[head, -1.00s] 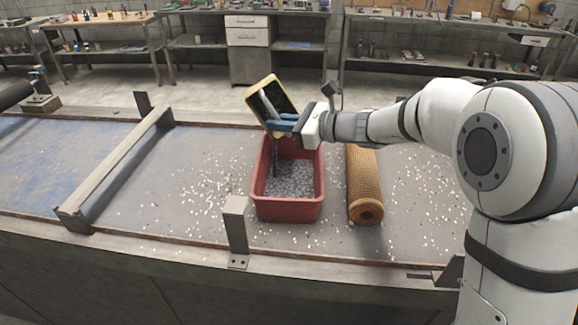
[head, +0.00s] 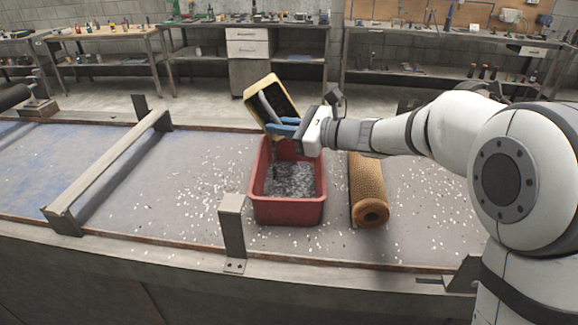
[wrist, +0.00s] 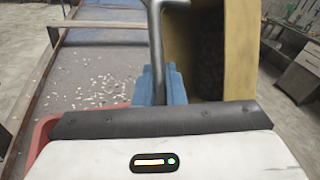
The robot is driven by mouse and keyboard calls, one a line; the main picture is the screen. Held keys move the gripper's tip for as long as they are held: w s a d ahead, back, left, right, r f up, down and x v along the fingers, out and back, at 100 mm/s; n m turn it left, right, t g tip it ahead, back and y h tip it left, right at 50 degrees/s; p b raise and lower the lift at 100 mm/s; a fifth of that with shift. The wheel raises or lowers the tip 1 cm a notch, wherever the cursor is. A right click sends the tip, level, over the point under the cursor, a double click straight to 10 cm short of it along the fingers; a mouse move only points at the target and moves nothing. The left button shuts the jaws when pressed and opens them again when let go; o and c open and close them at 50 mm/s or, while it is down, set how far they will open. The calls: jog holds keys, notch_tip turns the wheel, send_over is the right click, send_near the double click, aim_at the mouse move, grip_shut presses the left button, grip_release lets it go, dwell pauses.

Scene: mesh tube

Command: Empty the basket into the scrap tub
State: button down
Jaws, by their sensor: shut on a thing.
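The basket (head: 263,88) is yellow with a dark inside. It is held steeply tilted above the back of the red scrap tub (head: 287,211). My gripper (head: 287,127), with blue fingers, is shut on the basket's grey metal handle. In the wrist view the handle (wrist: 155,40) rises from between the blue fingers, with the basket's yellow wall (wrist: 238,50) to its right. The tub holds many small grey scraps. A dark streak hangs between basket and tub; I cannot tell whether it is falling scrap. The basket's inside looks mostly dark.
An orange mesh tube (head: 368,190) lies just right of the tub on the grey table (head: 150,205). Pale chips are scattered on both sides. A metal bar frame (head: 110,168) crosses the table at left, and a metal bracket (head: 232,228) stands in front of the tub.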

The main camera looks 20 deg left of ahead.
jog(key=shift+f+b, duration=0.35)
jog(key=shift+b, duration=0.45)
jog(key=shift+s+d+f+n+y+b, duration=0.15)
jog(key=shift+f+n+y+b, duration=0.2)
jog(key=shift+b, duration=0.8)
jog(key=shift+r, duration=0.15)
jog(key=shift+b, duration=0.35)
jog(key=n+b, duration=0.1)
jog(key=b, duration=0.2)
jog(key=n+y+b, duration=0.1)
jog(key=b, duration=0.1)
jog(key=shift+s+d+b, duration=0.15)
jog(key=shift+s+b, duration=0.15)
jog(key=shift+b, duration=0.1)
jog(key=shift+r+y, duration=0.1)
jog(key=shift+y, duration=0.15)
jog(key=shift+s+n+b, duration=0.1)
jog(key=shift+n+b, duration=0.25)
jog(key=shift+b, duration=0.5)
